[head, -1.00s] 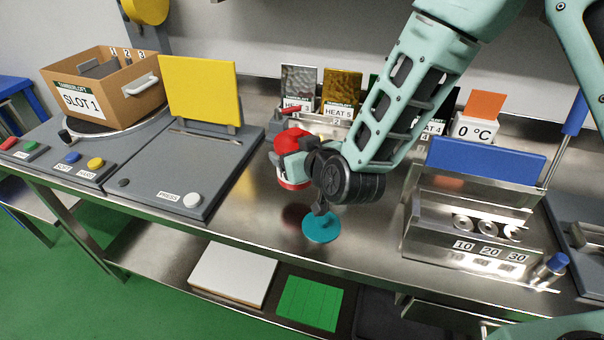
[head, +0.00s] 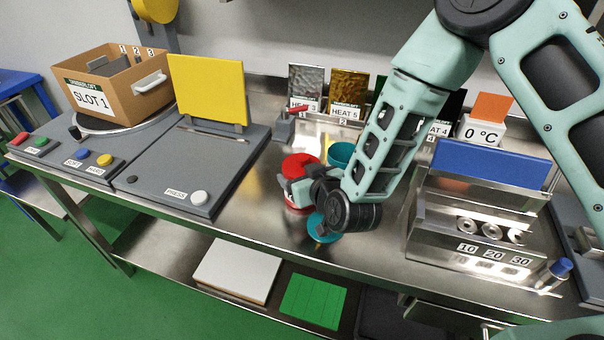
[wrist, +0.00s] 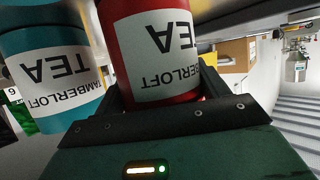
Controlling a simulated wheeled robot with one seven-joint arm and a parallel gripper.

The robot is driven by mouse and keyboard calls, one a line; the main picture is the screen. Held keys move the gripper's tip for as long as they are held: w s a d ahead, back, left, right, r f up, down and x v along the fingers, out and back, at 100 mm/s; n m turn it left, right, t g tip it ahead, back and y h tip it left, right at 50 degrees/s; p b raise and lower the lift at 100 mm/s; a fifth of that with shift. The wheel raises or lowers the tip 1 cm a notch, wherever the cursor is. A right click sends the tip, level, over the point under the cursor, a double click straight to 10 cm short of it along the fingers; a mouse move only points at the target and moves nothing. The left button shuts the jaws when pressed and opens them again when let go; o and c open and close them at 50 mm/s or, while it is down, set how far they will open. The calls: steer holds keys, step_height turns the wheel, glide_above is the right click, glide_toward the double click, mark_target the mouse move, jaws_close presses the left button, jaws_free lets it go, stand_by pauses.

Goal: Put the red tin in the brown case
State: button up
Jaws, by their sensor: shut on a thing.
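The red tin (head: 300,165) is between the fingers of my gripper (head: 289,187), over the middle of the steel bench. In the wrist view, the red tin (wrist: 162,55), with a white TEA label, is gripped between the dark fingers (wrist: 160,100). The tin looks roughly upright; I cannot tell whether its base touches the bench. The brown case (head: 135,90), labelled SLOT 1, stands open-topped at the far left on a round grey plate. It has a white handle and slots numbered 1 to 3.
A teal tin (head: 341,153) stands close behind the red tin. A teal lid (head: 322,228) lies on the bench in front. A grey press with a raised yellow panel (head: 209,90) stands between my gripper and the case. A steel dispenser (head: 470,215) is at right.

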steer(key=o, duration=1)
steer(key=shift+r+p, duration=0.25)
steer(key=shift+p, duration=0.1)
steer(key=b+v, duration=0.2)
steer(key=v, duration=0.8)
steer(key=shift+s+d+r, duration=0.1)
steer(key=shift+s+r, duration=0.05)
steer(key=shift+s+d+r+p, duration=0.15)
steer(key=shift+s+d+p, duration=0.2)
steer(key=shift+s+p, duration=0.5)
steer(key=shift+w, duration=0.2)
